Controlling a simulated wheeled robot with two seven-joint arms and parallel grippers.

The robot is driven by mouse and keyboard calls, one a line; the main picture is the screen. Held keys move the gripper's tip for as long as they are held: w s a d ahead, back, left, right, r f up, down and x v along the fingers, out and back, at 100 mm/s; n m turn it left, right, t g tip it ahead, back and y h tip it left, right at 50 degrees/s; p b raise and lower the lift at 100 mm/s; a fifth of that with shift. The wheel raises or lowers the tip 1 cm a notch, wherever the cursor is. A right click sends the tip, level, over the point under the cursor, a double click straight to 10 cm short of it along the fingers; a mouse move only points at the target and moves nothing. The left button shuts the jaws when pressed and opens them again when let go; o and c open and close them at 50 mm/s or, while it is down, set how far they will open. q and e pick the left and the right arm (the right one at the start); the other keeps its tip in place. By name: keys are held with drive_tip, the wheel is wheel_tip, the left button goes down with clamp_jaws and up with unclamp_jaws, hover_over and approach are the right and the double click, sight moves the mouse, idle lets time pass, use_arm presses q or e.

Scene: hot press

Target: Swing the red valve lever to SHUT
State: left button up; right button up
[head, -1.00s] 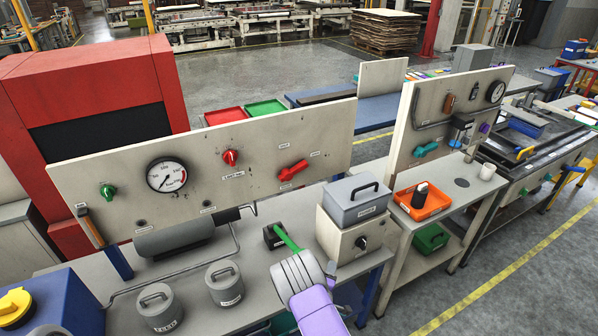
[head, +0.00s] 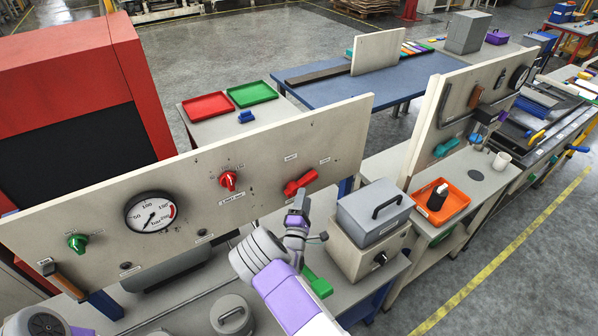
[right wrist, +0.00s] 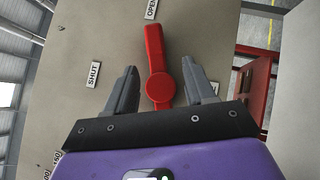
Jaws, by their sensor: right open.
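The red valve lever (head: 300,183) is on the front of the pale panel, and its arm points up and right in the head view. In the right wrist view the lever (right wrist: 156,65) points up toward the OPEN label (right wrist: 151,9); the SHUT label (right wrist: 94,74) is off to the left. My right gripper (head: 298,203) is just below and in front of the lever. In the right wrist view its open fingers (right wrist: 160,68) appear on either side of the lever near its round hub, with gaps on both sides. My left gripper is not in view.
On the same panel are a red knob (head: 228,181), a pressure gauge (head: 150,212) and a green knob (head: 77,242). A grey lidded box (head: 375,208) stands right of my right forearm. A green-handled item (head: 318,284) lies below it. An orange tray (head: 440,206) is farther right.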

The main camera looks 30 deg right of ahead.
sight(309, 182)
drive_tip(key=shift+s+d+r+p+x, duration=0.1)
drive_tip(key=shift+r+p+x, duration=0.1)
drive_tip(key=shift+x, duration=0.9)
drive_tip(key=shift+s+d+r+p+x, duration=0.1)
drive_tip(key=shift+p+x, duration=0.05)
drive_tip(key=shift+x, duration=1)
drive_tip(key=shift+s+d+r+p+x, duration=0.1)
drive_tip(key=shift+s+p+x, duration=0.1)
drive_tip(key=shift+x, duration=0.9)
drive_tip(key=shift+w, duration=0.1)
clamp_jaws()
